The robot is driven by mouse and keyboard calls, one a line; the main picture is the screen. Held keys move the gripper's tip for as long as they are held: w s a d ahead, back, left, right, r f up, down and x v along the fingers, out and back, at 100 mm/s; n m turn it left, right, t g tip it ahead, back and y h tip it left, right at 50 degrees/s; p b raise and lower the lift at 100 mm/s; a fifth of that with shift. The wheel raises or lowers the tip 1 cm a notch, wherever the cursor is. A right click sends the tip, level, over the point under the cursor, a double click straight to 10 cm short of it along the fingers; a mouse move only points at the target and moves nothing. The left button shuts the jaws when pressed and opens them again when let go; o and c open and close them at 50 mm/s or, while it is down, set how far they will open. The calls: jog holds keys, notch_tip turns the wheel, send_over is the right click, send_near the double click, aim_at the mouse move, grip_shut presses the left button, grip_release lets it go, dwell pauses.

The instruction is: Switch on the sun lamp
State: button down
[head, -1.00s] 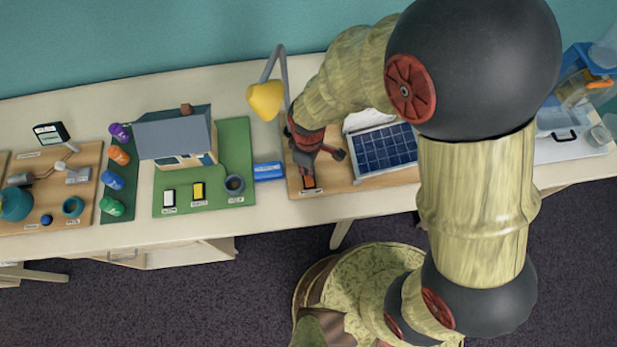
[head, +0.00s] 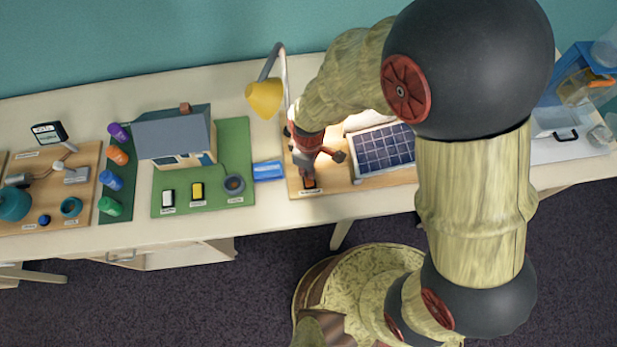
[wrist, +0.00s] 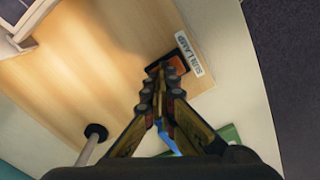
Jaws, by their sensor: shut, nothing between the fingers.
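The yellow sun lamp (head: 264,98) on its grey bent stem stands at the back of a wooden board (head: 340,187). A bright patch of light lies on the board and around the solar panel (head: 384,149). The small dark switch with an orange-red rocker (head: 309,184) is at the board's front edge. In the wrist view the switch (wrist: 179,63) sits beside a white label reading SUN LAMP (wrist: 189,53). My gripper (wrist: 160,71) is shut and empty, its tips at the switch and covering part of it. I cannot tell whether they touch.
A blue box (head: 268,171) lies left of the board. Further left are a green board with a model house (head: 175,138) and several coloured bottles. A dark knob on a rod (wrist: 96,132) stands near my gripper. Clear bins (head: 560,120) stand at the right.

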jog(key=shift+r, duration=0.1)
jog(key=shift+r+p, duration=2.75)
jog(key=shift+r, duration=0.65)
jog(key=shift+s+d+m, duration=0.25)
jog(key=shift+s+m, duration=0.05)
jog(key=shift+m, duration=0.2)
jog(key=s+d+r+m+t+b, duration=0.2)
jog(key=d+r+m, duration=0.4)
jog(key=d+r, duration=0.5)
jog(key=s+d+r+m+t+b, duration=0.3)
jog(key=d+r+m, duration=0.4)
jog(key=d+r, duration=0.4)
jog(key=shift+s+d+r+m+t+b, duration=0.15)
jog(key=shift+s+r+m+t+b, duration=0.15)
jog(key=shift+s+r+b, duration=0.45)
